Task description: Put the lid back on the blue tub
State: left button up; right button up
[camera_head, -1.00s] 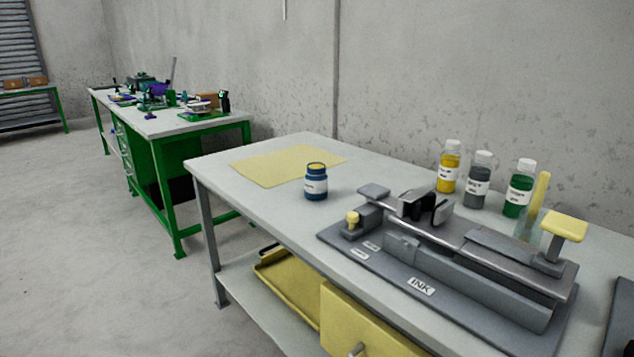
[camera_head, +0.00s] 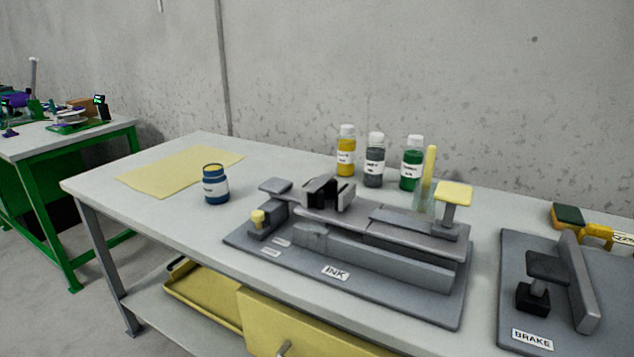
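A small blue tub (camera_head: 215,185) with a white label stands upright on the grey workbench (camera_head: 130,203), left of the middle in the head view. Its top shows a yellowish surface inside a blue rim; I cannot tell whether this is the contents or a cover. No separate lid can be made out with certainty. Neither of my grippers is in view.
A yellow sheet (camera_head: 182,170) lies behind and left of the tub. A grey fixture marked INK (camera_head: 360,255) fills the bench middle, with yellow, grey and green bottles (camera_head: 374,160) behind it. A BRAKE fixture (camera_head: 545,290) stands at right. The bench's left end is mostly clear.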

aim_at(215, 181)
jog(key=i+j+z, duration=0.15)
jog(key=j, duration=0.25)
jog(key=i+j+z, duration=0.15)
jog(key=j, duration=0.3)
jog(key=i+j+z, duration=0.15)
jog(key=j, duration=0.3)
jog(key=i+j+z, duration=0.2)
jog(key=j, duration=0.3)
jog(key=i+j+z, duration=0.15)
jog(key=j, duration=0.35)
jog(key=j+z, duration=0.15)
jog(key=j, duration=0.35)
jog(key=k+j, duration=0.1)
jog(key=j, duration=0.65)
jog(key=l+u, duration=0.1)
jog(key=u, duration=0.15)
jog(key=l+z, duration=0.1)
jog(key=l, duration=0.25)
jog(key=i+l+z, duration=0.15)
jog(key=l, duration=0.15)
